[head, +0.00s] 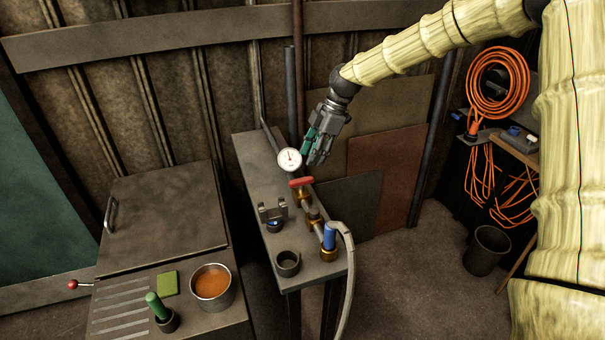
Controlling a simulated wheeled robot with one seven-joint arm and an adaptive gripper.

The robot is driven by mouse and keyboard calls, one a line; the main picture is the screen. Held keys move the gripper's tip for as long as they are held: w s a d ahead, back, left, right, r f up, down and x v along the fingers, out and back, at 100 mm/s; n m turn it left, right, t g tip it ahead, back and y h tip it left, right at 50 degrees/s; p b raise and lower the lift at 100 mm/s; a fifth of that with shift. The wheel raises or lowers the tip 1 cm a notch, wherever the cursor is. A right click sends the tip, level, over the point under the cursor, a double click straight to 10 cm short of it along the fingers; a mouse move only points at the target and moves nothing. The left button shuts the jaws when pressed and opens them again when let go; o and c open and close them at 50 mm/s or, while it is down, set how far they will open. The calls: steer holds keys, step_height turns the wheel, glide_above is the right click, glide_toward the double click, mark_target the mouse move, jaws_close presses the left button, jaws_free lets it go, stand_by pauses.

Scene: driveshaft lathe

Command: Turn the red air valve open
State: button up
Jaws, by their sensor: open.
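The red air valve (301,182) is a red lever handle on brass fittings, on top of a narrow grey metal bench (262,160). The handle lies roughly crosswise to the brass pipe line. A white round pressure gauge (289,159) stands just behind it. My gripper (313,157) comes down from the upper right, behind and slightly right of the handle. Its fingers are open and appear apart from the handle. A green part shows at the finger nearer the gauge. The gauge's right side is close to the gripper in the picture.
A blue coupling (329,236) with a grey hose (347,275) sits at the bench's front right. A dark cup (288,263) and a bracket (273,211) stand left of it. A lidded cabinet (160,220) with an orange-filled pot (211,284) stands left. Vertical pipes (297,70) rise behind.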

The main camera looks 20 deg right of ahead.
mark_target(302, 179)
steer(key=p+x, duration=0.2)
steer(key=x, duration=0.6)
steer(key=shift+f, duration=0.2)
jaws_close()
